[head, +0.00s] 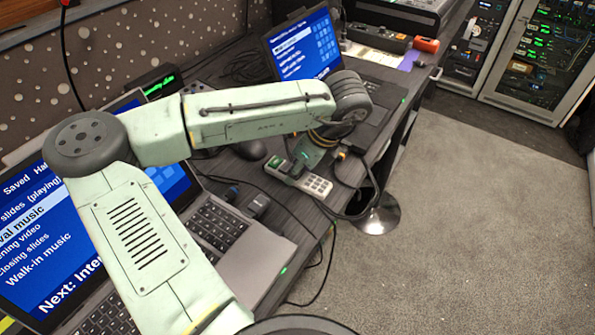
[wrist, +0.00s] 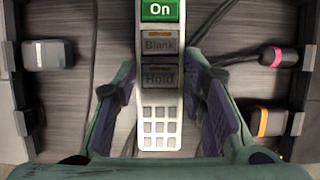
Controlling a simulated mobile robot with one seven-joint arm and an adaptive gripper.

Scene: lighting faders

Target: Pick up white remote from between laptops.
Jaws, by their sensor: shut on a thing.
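The white remote (wrist: 160,130) lies lengthwise in the middle of the wrist view, with a green "On" button, dark "Blank" and "Hold" buttons and a pale keypad. In the head view the remote (head: 316,186) is on the dark desk between the two laptops, partly covered by my gripper. My gripper (wrist: 160,82) is shut on the remote, one finger at each long side. It also shows in the head view (head: 303,163), pointing down at the remote. I cannot tell whether the remote is clear of the desk.
The near laptop (head: 215,225) stands at left, partly hidden by my arm; the far laptop (head: 300,48) is behind. A dark mouse (head: 250,149) and cable connectors (head: 257,205) lie close by. In the wrist view, plugs (wrist: 48,55) flank the remote. Open carpet (head: 480,220) lies right.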

